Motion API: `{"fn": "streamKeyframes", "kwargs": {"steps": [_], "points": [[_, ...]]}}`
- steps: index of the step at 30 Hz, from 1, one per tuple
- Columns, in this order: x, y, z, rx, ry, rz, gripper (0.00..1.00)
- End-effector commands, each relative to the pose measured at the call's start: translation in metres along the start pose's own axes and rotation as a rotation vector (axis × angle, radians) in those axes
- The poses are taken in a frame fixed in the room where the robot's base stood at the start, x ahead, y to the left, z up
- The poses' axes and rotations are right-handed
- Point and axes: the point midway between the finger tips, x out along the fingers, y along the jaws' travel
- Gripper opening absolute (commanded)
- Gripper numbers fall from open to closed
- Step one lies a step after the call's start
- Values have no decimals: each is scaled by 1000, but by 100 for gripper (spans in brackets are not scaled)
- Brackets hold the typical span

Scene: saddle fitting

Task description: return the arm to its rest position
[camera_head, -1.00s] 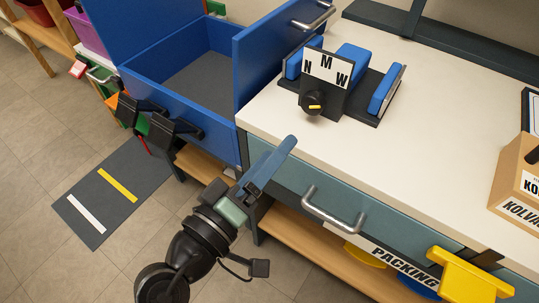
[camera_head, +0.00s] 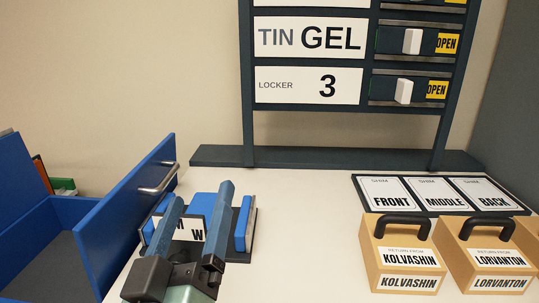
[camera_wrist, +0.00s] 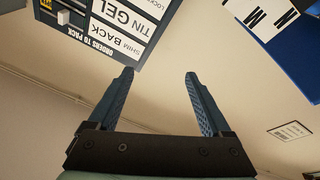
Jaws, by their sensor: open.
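My gripper (camera_head: 200,192) is raised at the lower left of the head view, its two blue fingers pointing up and spread apart with nothing between them. It overlaps the blue saddle fixture (camera_head: 240,230) with its letter card, hiding part of it; I cannot tell the distance between them. In the wrist view my gripper (camera_wrist: 159,74) is open and empty, with pale wall between the fingers. The rest of my arm is mostly out of view.
The order board (camera_head: 308,87) stands at the back of the white bench (camera_head: 310,240). Labelled boxes (camera_head: 405,265) and the shim mat (camera_head: 362,190) lie to the right. The blue open bin (camera_head: 120,220) is at the left. The bench middle is clear.

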Motion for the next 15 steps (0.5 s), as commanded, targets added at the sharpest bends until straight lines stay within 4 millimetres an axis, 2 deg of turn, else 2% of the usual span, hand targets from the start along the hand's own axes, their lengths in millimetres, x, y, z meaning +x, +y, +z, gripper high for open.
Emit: {"fn": "streamKeyframes", "kwargs": {"steps": [1,3,6,8,12,13,15], "points": [[12,34,-27,86,72,39,83],[20,70,-60,187,166,65,83],[20,115,-102,298,298,86,83],[15,140,-125,350,375,93,83],[-6,190,-175,444,557,97,83],[-8,198,-187,456,579,93,83],[2,202,-205,454,559,86,83]]}}
